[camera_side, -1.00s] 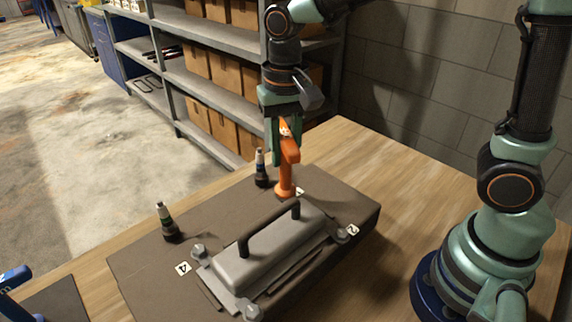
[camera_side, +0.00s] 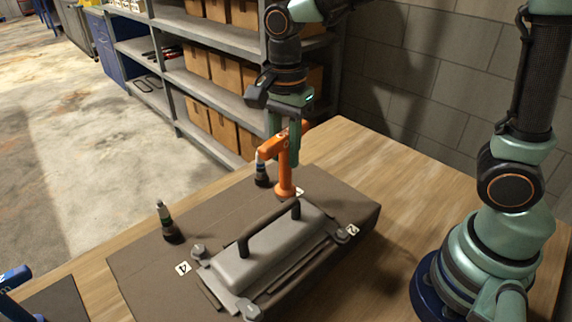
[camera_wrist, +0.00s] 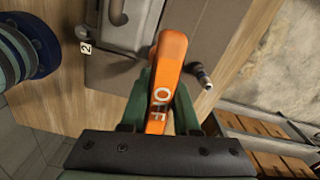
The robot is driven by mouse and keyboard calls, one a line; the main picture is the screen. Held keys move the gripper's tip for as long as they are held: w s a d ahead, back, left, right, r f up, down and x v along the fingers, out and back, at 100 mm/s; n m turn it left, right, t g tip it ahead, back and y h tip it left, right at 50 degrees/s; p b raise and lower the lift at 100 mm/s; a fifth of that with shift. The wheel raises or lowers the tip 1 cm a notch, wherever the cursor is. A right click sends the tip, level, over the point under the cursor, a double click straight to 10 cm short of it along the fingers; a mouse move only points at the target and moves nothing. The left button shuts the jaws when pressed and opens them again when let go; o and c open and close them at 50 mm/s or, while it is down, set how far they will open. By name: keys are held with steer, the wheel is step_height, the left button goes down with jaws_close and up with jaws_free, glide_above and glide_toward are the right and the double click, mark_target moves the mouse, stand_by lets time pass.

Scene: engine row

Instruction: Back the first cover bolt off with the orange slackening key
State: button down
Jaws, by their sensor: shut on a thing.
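The orange slackening key (camera_side: 284,172) stands upright, its foot at the far corner of the grey cover (camera_side: 235,268), beside a partly hidden tag. The bolt under the foot is hidden. My gripper (camera_side: 284,140) is shut on the key's handle above that corner. In the wrist view my gripper (camera_wrist: 160,95) has one finger on each side of the orange key (camera_wrist: 165,62), and "OFF" reads on its handle. Other cover bolts show at the left corner (camera_side: 199,251), the right corner (camera_side: 340,235) and the near corner (camera_side: 249,311).
The cover has a raised black handle (camera_side: 268,228) and lies on a brown block (camera_side: 340,200). Two dark-based plugs stand on the block, one at left (camera_side: 168,224) and one close behind the key (camera_side: 261,170). A blue tool (camera_side: 14,279) is at lower left.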

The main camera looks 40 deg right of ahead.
steer(key=n, duration=0.8)
steer(key=shift+n, duration=0.3)
steer(key=n, duration=0.4)
steer(key=shift+n, duration=0.3)
steer(key=n, duration=0.4)
